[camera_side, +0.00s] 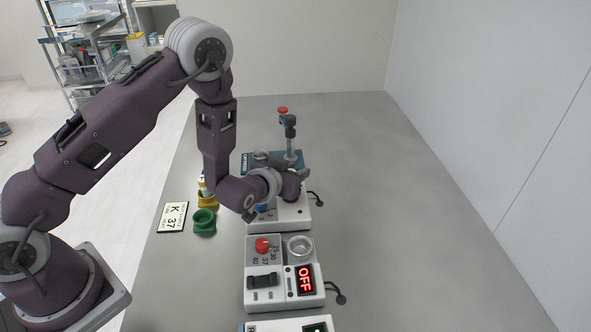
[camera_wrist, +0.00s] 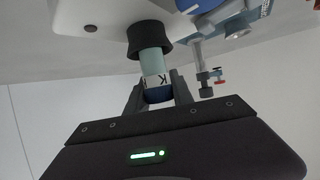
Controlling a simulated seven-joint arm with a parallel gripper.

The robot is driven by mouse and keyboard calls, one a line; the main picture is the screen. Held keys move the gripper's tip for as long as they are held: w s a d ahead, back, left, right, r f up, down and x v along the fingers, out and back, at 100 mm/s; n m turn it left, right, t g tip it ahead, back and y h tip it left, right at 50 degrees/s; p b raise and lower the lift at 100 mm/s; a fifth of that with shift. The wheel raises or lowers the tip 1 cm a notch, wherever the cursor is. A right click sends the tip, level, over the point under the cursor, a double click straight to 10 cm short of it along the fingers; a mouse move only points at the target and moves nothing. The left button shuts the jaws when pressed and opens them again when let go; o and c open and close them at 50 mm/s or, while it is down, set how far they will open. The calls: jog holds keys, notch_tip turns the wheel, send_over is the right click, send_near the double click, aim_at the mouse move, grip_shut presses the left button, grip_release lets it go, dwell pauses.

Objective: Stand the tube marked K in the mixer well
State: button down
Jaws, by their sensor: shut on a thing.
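In the wrist view a pale teal tube (camera_wrist: 153,63) with a dark blue cap (camera_wrist: 158,95) and a letter K on its side is between my fingers. My gripper (camera_wrist: 157,85) is shut on it near the cap. The tube's other end meets a black cup (camera_wrist: 150,38) on a white unit (camera_wrist: 105,18), which looks like the mixer well. The end is hidden by the cup's rim, so I cannot tell how deep it sits. In the side view my gripper (camera_side: 297,180) is over the white unit (camera_side: 292,218), and my wrist hides the tube and the cup.
A white unit with a red knob (camera_side: 262,245) and an OFF display (camera_side: 306,280) stands nearer. A teal-based stand (camera_side: 291,157) is behind. A yellow holder (camera_side: 207,200), a green holder (camera_side: 204,222) and a K 37 card (camera_side: 173,217) lie left. The grey table (camera_side: 420,220) is clear at right.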

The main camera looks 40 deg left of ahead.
jog(key=shift+f, duration=0.25)
jog(key=c, duration=1.4)
grip_release()
